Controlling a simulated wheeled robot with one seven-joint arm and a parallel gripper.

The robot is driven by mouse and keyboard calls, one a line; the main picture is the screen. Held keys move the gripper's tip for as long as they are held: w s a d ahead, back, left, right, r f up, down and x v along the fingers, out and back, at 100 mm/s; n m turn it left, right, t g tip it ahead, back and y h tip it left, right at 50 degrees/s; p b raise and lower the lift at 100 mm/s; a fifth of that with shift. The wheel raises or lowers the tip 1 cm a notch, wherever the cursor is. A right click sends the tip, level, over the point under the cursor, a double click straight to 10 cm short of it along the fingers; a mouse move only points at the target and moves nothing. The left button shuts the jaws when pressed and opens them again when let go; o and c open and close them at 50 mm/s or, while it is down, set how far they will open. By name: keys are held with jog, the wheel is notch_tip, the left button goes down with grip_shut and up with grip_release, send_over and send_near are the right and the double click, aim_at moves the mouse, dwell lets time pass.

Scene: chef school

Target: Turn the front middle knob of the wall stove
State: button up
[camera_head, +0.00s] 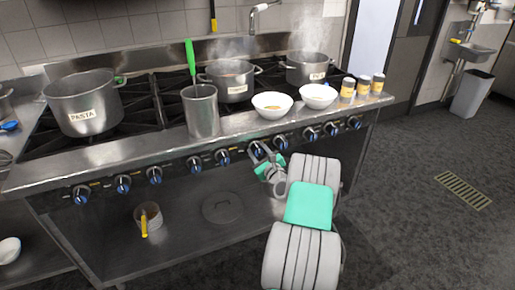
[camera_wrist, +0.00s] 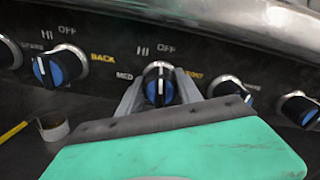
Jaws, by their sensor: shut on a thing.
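The stove (camera_head: 150,165) has a row of black knobs with blue faces along its front panel. My gripper (camera_head: 256,149) reaches the knob (camera_wrist: 158,84) near the middle of the row. In the wrist view, one finger is on each side of this knob, and the gripper is shut on it. "HI" and "OFF" are printed above it and "MED" to its left. The label at its right reads as "FRONT", partly covered by a finger. The knob to its left (camera_wrist: 60,66) is marked "BACK". The knob's lower edge is close to my gripper's body.
Pots, including the one labelled PASTA (camera_head: 84,103), stand on the stove top. A tall metal container (camera_head: 201,112), white bowls (camera_head: 272,105) and small jars (camera_head: 348,90) stand near its front edge. A lower shelf (camera_head: 180,235) is under the knobs. Open floor (camera_head: 425,190) lies to the right.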

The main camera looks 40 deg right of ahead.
aim_at(260, 153)
jog(key=shift+m+p, duration=0.35)
jog(key=shift+m, duration=0.55)
jog(key=o, duration=1.4)
jog(key=shift+c, duration=0.2)
jog(key=shift+s, duration=0.1)
jog(key=v, duration=0.7)
jog(key=shift+s+a, duration=0.15)
jog(key=shift+s, duration=0.15)
